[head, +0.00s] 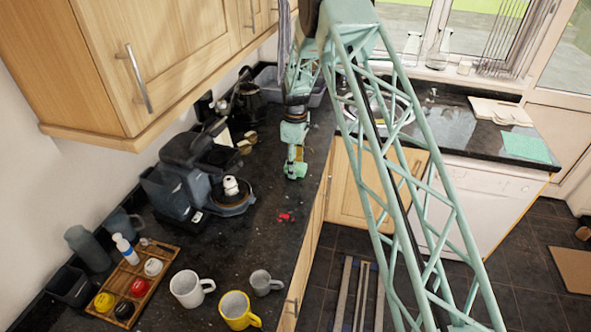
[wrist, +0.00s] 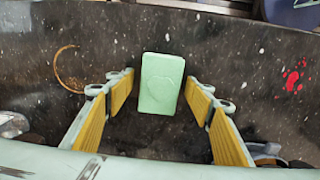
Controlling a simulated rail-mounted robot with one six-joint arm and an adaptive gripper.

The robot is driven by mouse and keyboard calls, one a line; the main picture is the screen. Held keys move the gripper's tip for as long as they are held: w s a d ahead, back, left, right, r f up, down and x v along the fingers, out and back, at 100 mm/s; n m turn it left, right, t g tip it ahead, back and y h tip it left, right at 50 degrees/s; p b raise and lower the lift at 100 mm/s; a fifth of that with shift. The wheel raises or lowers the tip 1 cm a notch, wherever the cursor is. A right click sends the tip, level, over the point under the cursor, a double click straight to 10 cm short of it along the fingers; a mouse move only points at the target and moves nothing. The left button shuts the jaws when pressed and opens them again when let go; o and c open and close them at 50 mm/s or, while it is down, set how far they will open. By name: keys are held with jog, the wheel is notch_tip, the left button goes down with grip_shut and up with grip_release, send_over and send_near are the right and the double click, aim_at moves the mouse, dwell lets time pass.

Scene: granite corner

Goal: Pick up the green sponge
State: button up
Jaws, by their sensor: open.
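The green sponge (wrist: 160,84) is a pale green block with a faint mark on its face. In the wrist view it is in the middle, over the dark granite worktop. My gripper (wrist: 160,92) is open, with one yellow-padded finger on each side of the sponge. Dark gaps show between the sponge and both fingers. In the head view my gripper (head: 295,168) is low over the worktop, right of the coffee machine. There, I cannot clearly tell the sponge from the green gripper parts.
The coffee machine (head: 190,178) stands left of my gripper. A red splash (head: 286,216) marks the worktop, and a brown ring (wrist: 68,68) shows in the wrist view. Mugs (head: 190,288) and a wooden tray (head: 150,262) stand nearer. The worktop (head: 285,245) is fairly clear between.

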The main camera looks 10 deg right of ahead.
jog(key=shift+c, duration=0.7)
jog(key=c, duration=0.7)
jog(key=shift+r, duration=0.1)
jog(key=shift+r+b, duration=0.4)
jog(key=shift+r, duration=1.3)
jog(key=s, duration=0.5)
jog(key=s+a+r+b, duration=0.1)
jog(key=s, duration=0.4)
jog(key=s+a+b, duration=0.1)
jog(key=s, duration=0.5)
jog(key=shift+r, duration=0.2)
jog(key=shift+w, duration=0.1)
